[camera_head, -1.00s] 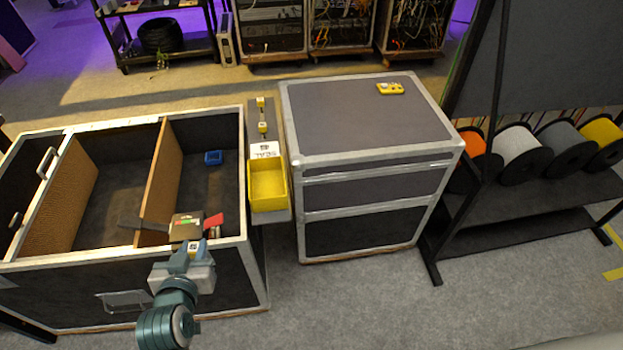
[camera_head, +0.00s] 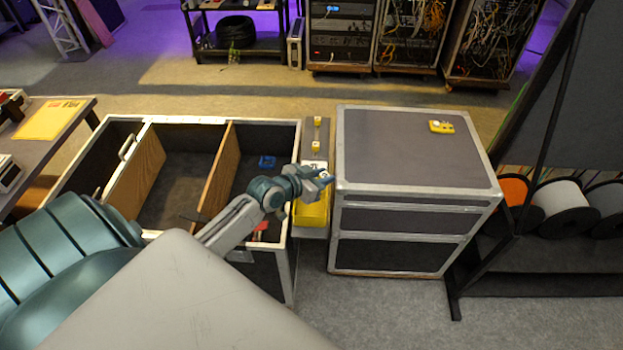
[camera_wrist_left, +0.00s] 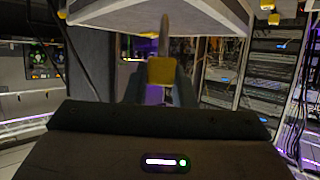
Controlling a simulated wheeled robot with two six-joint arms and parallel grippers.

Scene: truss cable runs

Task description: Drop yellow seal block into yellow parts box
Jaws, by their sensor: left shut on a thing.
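The yellow parts box (camera_head: 312,214) sits on a narrow grey ledge between the open case and the closed case, below a white label. My left arm crosses in front of it and hides part of it. My left gripper (camera_head: 322,180) is above the box's back end, near the label. In the left wrist view, my left gripper (camera_wrist_left: 160,88) is shut on a yellow block (camera_wrist_left: 162,70), which sits between the fingers with a grey post-like shape above it. In the head view the block cannot be made out. My right gripper is not in view.
The open case (camera_head: 150,121) has wooden dividers and a blue item (camera_head: 267,162) inside. The closed grey case (camera_head: 415,145) stands close on the right with a yellow device (camera_head: 441,127) on top. Small yellow pieces (camera_head: 316,146) stand on the ledge behind the box.

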